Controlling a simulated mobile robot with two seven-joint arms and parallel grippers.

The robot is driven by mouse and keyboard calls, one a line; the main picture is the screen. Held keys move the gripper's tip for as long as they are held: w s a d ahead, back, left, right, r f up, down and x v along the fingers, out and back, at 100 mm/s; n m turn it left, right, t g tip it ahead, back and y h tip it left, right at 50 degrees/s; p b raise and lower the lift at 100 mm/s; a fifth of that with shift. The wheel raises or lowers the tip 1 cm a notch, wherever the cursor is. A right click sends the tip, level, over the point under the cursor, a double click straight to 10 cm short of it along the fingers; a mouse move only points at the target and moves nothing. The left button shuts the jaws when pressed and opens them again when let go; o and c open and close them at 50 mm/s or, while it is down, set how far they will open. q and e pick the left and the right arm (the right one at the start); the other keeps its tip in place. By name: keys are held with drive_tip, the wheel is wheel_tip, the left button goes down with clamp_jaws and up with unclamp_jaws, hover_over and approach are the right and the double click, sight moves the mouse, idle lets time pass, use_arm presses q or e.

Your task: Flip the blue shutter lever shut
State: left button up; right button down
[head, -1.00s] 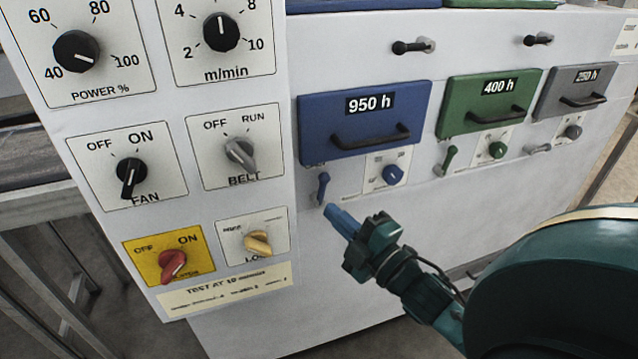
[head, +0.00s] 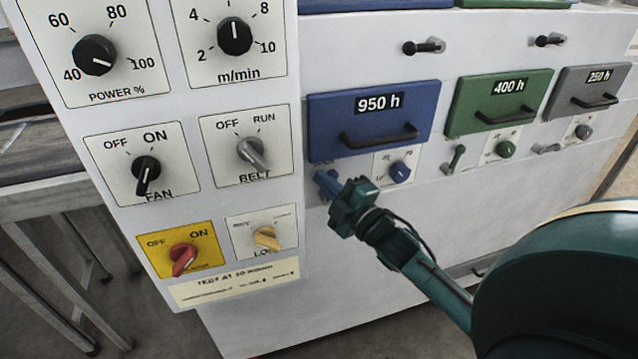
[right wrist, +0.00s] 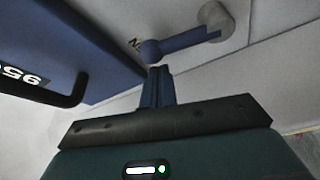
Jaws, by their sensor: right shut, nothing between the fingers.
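The blue shutter lever (right wrist: 185,43) shows in the right wrist view as a blue arm reaching left from a pale round hub, ending in a rounded tip. In the head view my right gripper's fingers cover most of it, below the blue 950 h drawer (head: 372,120). My right gripper (head: 322,176) is shut and empty, its blue fingertips at the lever. In the right wrist view the fingertips (right wrist: 159,70) are just below the lever's rounded tip; I cannot tell whether they touch. My left gripper is not in view.
A blue knob (head: 399,171) sits right of the lever. A green lever (head: 456,159) and green drawer (head: 498,103) are further right. The raised control panel (head: 217,100) with its switches stands close on the left.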

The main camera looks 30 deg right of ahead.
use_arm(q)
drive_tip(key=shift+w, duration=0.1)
use_arm(e)
drive_tip(key=shift+d+f, duration=0.1)
drive_tip(key=shift+d, duration=0.2)
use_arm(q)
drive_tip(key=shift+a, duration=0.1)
use_arm(e)
drive_tip(key=shift+s+d+m, duration=0.1)
drive_tip(key=shift+d+m, duration=0.1)
drive_tip(key=shift+m, duration=0.1)
